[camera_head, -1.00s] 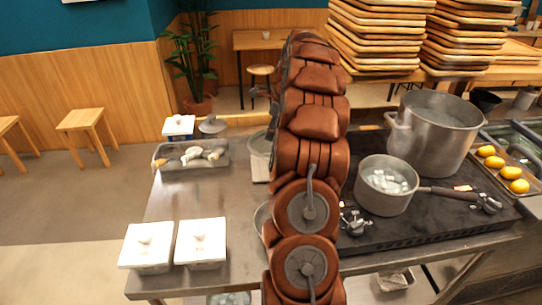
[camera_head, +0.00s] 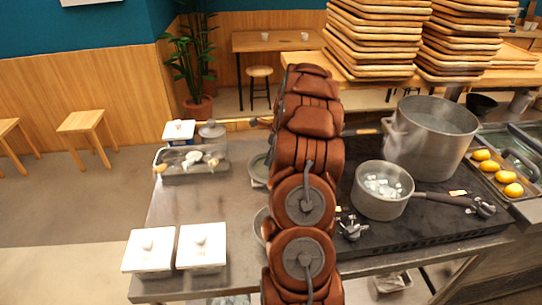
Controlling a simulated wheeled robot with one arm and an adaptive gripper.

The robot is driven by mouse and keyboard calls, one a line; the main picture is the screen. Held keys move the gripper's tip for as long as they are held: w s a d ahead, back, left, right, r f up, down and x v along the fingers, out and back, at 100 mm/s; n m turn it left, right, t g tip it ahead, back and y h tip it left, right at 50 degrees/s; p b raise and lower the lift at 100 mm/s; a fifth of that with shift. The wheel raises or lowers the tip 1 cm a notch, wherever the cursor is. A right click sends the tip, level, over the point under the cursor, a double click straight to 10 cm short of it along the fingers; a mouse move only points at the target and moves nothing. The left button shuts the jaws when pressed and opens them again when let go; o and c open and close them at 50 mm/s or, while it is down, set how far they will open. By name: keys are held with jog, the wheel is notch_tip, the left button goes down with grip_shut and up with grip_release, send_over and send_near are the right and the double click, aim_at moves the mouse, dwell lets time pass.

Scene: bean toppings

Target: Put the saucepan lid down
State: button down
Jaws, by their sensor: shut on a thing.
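The saucepan (camera_head: 383,190) stands on the dark stove top, uncovered, with pale chunks inside and its handle pointing right. My brown arm rises through the middle of the picture. My gripper is hidden behind the arm, so its fingers and anything in them do not show. A round grey piece (camera_head: 257,168) peeks out left of the arm above the steel counter. I cannot tell whether it is the saucepan lid. Another round metal edge (camera_head: 260,222) shows lower down, mostly covered by the arm.
A large pot (camera_head: 430,140) stands behind the saucepan. Two white lidded boxes (camera_head: 149,250) sit at the counter's front left. A grey tray (camera_head: 190,176) with several items is at the back left. The steel counter (camera_head: 200,205) between them is clear. Stacked wooden trays (camera_head: 372,40) stand behind.

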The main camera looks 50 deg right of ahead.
jog(key=shift+f, duration=0.15)
jog(key=c, duration=0.7)
grip_release()
jog(key=b+v, duration=0.3)
jog(key=v, duration=0.9)
jog(key=shift+a, duration=0.1)
jog(key=s+a+r+n+g, duration=0.1)
jog(key=s+a+r+n, duration=0.15)
jog(key=a+n, duration=0.95)
jog(key=s+a+r+n+g, duration=0.2)
jog(key=s+a+n, duration=0.1)
jog(key=a, duration=1.6)
jog(key=s+a+f+n, duration=0.2)
jog(key=s+a+n, duration=0.2)
jog(key=s, duration=0.3)
jog(key=s+a+f+n+g+h, duration=0.1)
jog(key=s+a+f+n, duration=0.1)
jog(key=s+a+n, duration=0.2)
jog(key=s+a+f+n, duration=0.1)
jog(key=s+a+n, duration=0.4)
jog(key=s, duration=0.7)
jog(key=shift+s+f+n+g+h, duration=0.1)
jog(key=shift+f+n+g+h, duration=0.25)
jog(key=shift+n, duration=0.85)
